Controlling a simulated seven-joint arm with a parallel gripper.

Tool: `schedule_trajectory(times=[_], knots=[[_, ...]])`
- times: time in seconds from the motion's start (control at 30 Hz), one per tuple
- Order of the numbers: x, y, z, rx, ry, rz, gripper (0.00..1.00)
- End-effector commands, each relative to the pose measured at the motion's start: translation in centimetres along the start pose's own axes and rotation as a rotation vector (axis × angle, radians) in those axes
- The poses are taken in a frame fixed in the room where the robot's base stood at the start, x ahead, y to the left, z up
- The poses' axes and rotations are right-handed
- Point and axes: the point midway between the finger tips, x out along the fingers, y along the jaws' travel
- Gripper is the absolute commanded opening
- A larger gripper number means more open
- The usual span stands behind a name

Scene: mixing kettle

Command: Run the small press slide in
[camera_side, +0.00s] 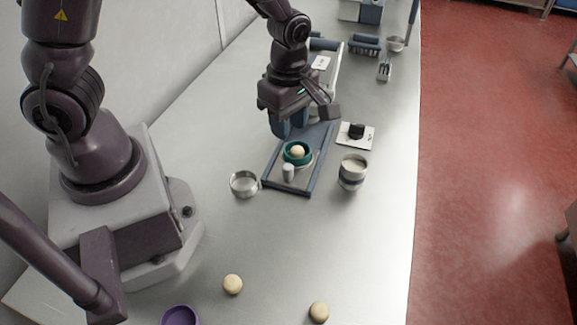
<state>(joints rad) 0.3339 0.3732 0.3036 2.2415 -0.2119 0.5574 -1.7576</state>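The small press has a dark blue-grey frame (270,174) lying flat on the steel table, with a taller blue-grey part (283,128) at its far end. On its near part sits a green ring (287,155) with a pale dough ball (297,151) in it, over a light round plate. A short pale knob (288,172) stands upright in front of the ring. My gripper (291,120) is over the far end of the press, beyond the ring. Its fingertips are hard to make out against the blue-grey part, so I cannot tell whether they touch it.
A metal cup (244,183) stands left of the press, and a banded jar (352,172) right of it. A dark knob on a white card (368,136) lies behind the jar. Loose dough balls (232,284) (319,311) and a purple bowl (180,316) are in front.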

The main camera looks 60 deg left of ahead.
Motion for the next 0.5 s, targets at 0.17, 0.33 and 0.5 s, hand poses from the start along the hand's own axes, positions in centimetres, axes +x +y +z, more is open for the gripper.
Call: schedule_trajectory(times=[0.17, 0.33, 0.5], knots=[[3.3, -0.1, -0.1, -0.001, 0.004, -0.008, 0.35], [7.0, -0.1, -0.1, -0.001, 0.003, -0.008, 0.35], [9.9, -0.1, -0.1, 0.000, 0.001, -0.006, 0.35]])
